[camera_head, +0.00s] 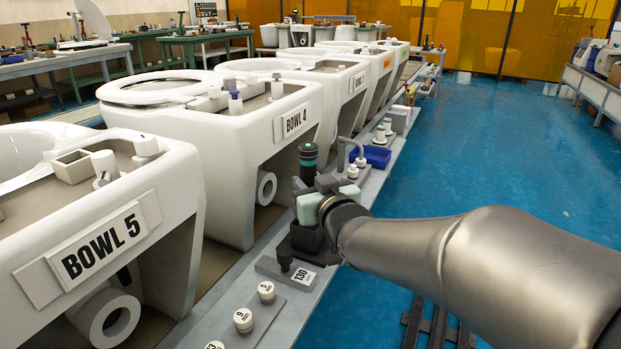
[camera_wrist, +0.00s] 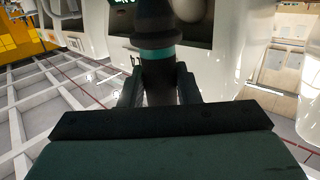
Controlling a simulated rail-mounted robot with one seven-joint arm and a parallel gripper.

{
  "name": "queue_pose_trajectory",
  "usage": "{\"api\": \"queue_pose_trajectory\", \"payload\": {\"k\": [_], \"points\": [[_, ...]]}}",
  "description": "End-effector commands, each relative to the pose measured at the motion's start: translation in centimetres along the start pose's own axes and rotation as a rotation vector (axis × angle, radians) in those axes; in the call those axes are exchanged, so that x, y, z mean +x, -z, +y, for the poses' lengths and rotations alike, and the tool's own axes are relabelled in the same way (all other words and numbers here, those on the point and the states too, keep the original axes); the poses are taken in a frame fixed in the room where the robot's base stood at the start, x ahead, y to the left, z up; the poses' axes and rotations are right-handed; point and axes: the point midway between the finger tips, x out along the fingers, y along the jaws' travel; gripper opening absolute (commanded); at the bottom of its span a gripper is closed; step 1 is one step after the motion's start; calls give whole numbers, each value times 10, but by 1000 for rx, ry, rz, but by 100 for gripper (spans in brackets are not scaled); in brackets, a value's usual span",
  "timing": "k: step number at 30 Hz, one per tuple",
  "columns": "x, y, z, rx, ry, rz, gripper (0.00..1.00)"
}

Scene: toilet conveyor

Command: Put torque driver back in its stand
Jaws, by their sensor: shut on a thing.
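The torque driver (camera_head: 308,158) is black with a teal band. It stands about upright in my gripper (camera_head: 318,188), which is shut on it. In the wrist view the driver (camera_wrist: 158,50) rises between the two dark fingers of my gripper (camera_wrist: 159,88). A dark, box-like holder (camera_head: 305,240), which looks like the stand, is right below my gripper on the grey ledge. The driver's lower end is hidden behind my gripper, so I cannot tell whether it is inside the holder or above it.
A grey plate (camera_head: 270,268) with a dark peg and a "130" label lies in front of the holder. White numbered knobs (camera_head: 243,320) stand nearer. A blue tray (camera_head: 376,157) lies behind my gripper. BOWL 4 (camera_head: 240,200) is close on the left. Blue floor is clear to the right.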

Motion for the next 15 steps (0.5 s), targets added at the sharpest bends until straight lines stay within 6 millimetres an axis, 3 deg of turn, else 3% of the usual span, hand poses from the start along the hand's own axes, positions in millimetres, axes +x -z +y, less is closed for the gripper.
{"api": "queue_pose_trajectory", "payload": {"k": [15], "points": [[2,-20,0,0,0,4,0]]}}
